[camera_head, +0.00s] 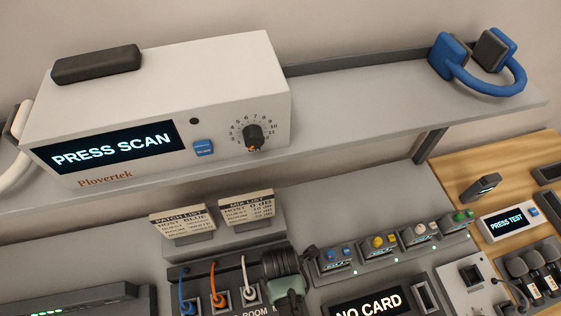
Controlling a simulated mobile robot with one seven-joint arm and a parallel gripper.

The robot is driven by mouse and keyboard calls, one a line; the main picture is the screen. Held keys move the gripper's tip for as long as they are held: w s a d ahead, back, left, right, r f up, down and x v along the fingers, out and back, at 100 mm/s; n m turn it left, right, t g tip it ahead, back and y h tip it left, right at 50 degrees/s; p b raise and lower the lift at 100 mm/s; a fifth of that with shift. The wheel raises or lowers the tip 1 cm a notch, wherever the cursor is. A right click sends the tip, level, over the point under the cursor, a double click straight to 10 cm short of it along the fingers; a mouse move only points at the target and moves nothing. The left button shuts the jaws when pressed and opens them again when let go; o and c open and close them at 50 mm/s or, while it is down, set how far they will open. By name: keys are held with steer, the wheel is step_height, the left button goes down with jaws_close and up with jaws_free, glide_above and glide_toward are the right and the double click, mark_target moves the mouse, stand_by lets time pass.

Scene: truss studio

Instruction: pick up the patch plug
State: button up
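Three patch leads stand at the dark patch panel (178,273) at the bottom centre: a blue one (184,286), an orange one (215,281) and a white one (246,272). Each runs down to its own square socket. I cannot tell which of them, if any, is the patch plug. To their right is a dark ribbed bundle (283,262) with a grey-green piece (289,288) below it; what it is stays unclear. The frame's lower edge cuts off the panel.
Above is a grey shelf (350,115) with a white "PRESS SCAN" unit (215,85) and blue headphones (480,80). Two list cards (182,223) (246,207) stand behind the panel. Right are several small coloured-knob boxes (380,243), a "NO CARD" display (368,302) and a "PRESS TEST" unit (507,224).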

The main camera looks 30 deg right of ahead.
jaws_close()
steer(key=shift+r, duration=0.2)
stand_by(0.3)
